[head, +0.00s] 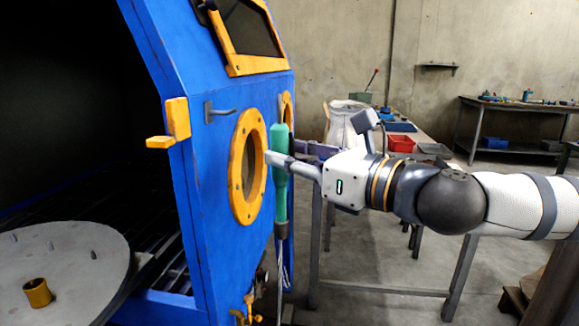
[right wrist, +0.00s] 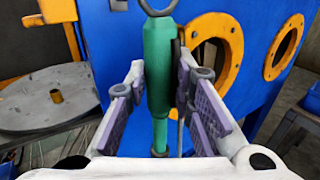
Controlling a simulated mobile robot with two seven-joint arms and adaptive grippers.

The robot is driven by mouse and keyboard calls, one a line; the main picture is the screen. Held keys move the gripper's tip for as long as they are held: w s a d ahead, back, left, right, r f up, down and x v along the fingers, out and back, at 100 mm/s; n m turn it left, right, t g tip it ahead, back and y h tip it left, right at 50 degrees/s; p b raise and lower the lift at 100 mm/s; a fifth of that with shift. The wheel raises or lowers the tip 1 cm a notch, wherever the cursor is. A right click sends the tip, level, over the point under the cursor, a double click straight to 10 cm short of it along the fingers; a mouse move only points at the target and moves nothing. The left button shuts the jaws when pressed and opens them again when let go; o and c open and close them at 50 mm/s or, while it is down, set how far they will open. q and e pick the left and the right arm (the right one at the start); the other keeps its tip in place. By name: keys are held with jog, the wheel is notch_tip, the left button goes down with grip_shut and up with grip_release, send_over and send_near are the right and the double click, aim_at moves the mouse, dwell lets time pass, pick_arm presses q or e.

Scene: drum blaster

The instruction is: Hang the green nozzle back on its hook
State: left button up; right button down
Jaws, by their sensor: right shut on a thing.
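The green nozzle (head: 280,185) is held upright in my right gripper (head: 284,160), in front of the blue cabinet's face. The right wrist view shows the nozzle (right wrist: 159,70) between the two purple-padded fingers, with a dark ring (right wrist: 158,5) at its top, partly cut off by the frame. A grey hook (head: 219,112) sticks out of the blue face, left of and a little higher than the nozzle in the head view. The nozzle is apart from this hook. My left gripper is not in view.
The blue blaster cabinet (head: 205,215) has yellow-rimmed round ports (head: 240,165) close beside the nozzle. Its yellow latch (head: 172,122) juts out at the left. A round grey turntable (head: 65,270) stands at the opening. Benches with a red bin (head: 401,144) stand behind.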

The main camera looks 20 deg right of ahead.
jog(key=shift+w+a+f+b, duration=0.4)
jog(key=shift+w+a, duration=0.3)
jog(key=shift+a, duration=0.15)
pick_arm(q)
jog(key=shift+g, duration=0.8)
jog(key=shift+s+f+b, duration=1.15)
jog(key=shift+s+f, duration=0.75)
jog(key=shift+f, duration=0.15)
pick_arm(e)
jog(key=shift+w+a+f, duration=0.2)
jog(key=shift+w+a, duration=0.35)
jog(key=shift+a, duration=0.3)
jog(key=shift+w+a+f, duration=0.15)
jog(key=shift+w+a, duration=0.45)
jog(key=shift+a, duration=0.25)
jog(key=shift+w+a+f, duration=0.2)
jog(key=shift+w+a, duration=0.35)
jog(key=shift+a, duration=0.3)
jog(key=c, duration=1.3)
grip_release()
